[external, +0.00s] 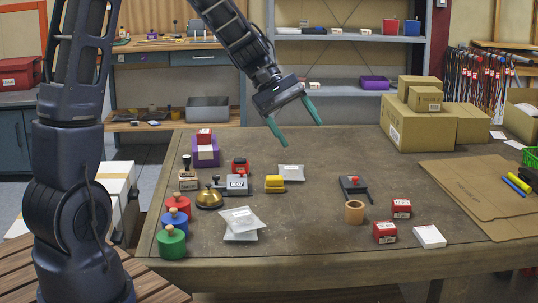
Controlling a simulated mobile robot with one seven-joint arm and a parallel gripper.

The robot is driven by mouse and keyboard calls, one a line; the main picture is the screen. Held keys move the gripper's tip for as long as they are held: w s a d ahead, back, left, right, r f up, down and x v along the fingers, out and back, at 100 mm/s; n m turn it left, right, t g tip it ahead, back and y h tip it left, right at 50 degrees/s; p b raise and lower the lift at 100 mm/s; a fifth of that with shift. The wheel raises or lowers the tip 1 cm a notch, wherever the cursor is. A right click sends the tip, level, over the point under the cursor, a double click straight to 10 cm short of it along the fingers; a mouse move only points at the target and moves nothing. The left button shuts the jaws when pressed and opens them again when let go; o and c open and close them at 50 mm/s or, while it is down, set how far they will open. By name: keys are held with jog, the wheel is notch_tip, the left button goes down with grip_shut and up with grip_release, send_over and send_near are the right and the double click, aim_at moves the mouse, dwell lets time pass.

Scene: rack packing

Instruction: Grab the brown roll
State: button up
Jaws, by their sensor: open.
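The brown roll (354,212), a short tan ring, stands on the table toward the right of the middle, near the front. Its hollow top shows. My gripper (302,135) is high above the table, up and to the left of the roll, with its two green fingers spread apart. Nothing is between the fingers. The gripper and the roll are well apart.
A dark stamp pad (353,186) lies just behind the roll. Red boxes (385,232) and a white box (429,237) stand to its right. A yellow block (275,184), plastic packets (239,223) and a brass bell (209,197) lie left. Cardboard boxes (424,128) stand back right.

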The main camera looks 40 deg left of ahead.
jog(key=w+f+n+t+h, duration=0.1)
jog(key=w+f+n+h, duration=0.3)
jog(key=w+f, duration=0.65)
jog(key=n+t, duration=0.3)
jog(key=n, duration=0.4)
send_near(361, 222)
jog(key=x, duration=0.3)
jog(key=w+r+x, duration=0.1)
jog(key=x, duration=0.5)
jog(key=shift+w+d+r, duration=0.15)
jog(key=shift+r, duration=0.15)
jog(key=c, duration=1.1)
